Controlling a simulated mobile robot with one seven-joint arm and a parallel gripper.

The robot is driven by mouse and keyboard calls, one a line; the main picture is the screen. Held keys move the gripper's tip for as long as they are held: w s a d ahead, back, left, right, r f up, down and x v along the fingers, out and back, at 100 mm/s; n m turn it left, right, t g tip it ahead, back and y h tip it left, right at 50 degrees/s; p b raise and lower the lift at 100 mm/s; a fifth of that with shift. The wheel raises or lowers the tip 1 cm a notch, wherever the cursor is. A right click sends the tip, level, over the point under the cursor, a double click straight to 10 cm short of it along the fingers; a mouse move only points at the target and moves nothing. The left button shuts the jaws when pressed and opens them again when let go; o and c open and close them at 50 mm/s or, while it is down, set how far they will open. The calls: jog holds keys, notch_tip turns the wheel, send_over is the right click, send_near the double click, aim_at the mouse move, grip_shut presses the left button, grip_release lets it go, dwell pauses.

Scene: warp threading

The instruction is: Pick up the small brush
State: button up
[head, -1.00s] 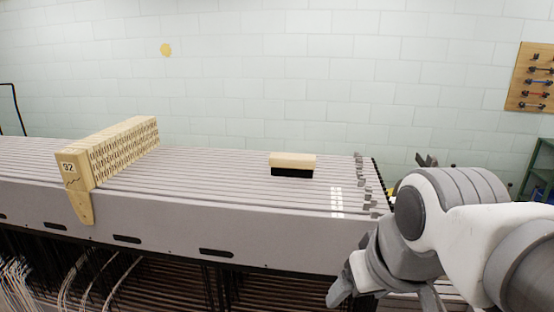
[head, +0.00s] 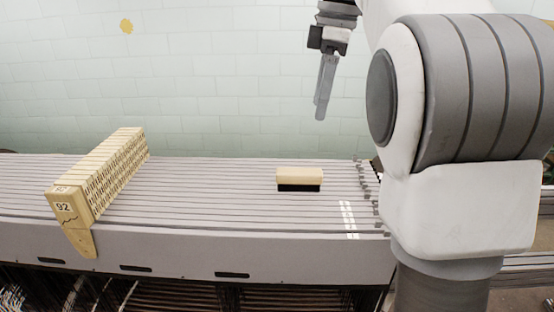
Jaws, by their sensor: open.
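The small brush (head: 299,176) lies on top of the grey slatted frames, right of the middle in the head view. It has a pale wooden back on top and dark bristles below. My gripper (head: 321,112) hangs in the air above and slightly right of the brush, well clear of it, with its fingers pointing down. The fingers are seen nearly edge-on, so the gap between them hardly shows. The gripper is open and nothing shows between the fingers.
A long wooden block marked 92 (head: 98,185) sits across the grey frames (head: 210,198) at left. Small dark clips (head: 365,185) line their right end. The frame tops between the block and the brush are clear. A pale tiled wall (head: 220,80) stands behind.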

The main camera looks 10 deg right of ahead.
jog(key=b, duration=0.2)
send_near(299, 171)
jog(key=shift+n, duration=0.3)
jog(key=f, duration=0.5)
jog(key=shift+s, duration=0.3)
jog(key=f, duration=0.3)
jog(key=w+a+f, duration=0.1)
jog(key=shift+f, duration=0.55)
grip_shut()
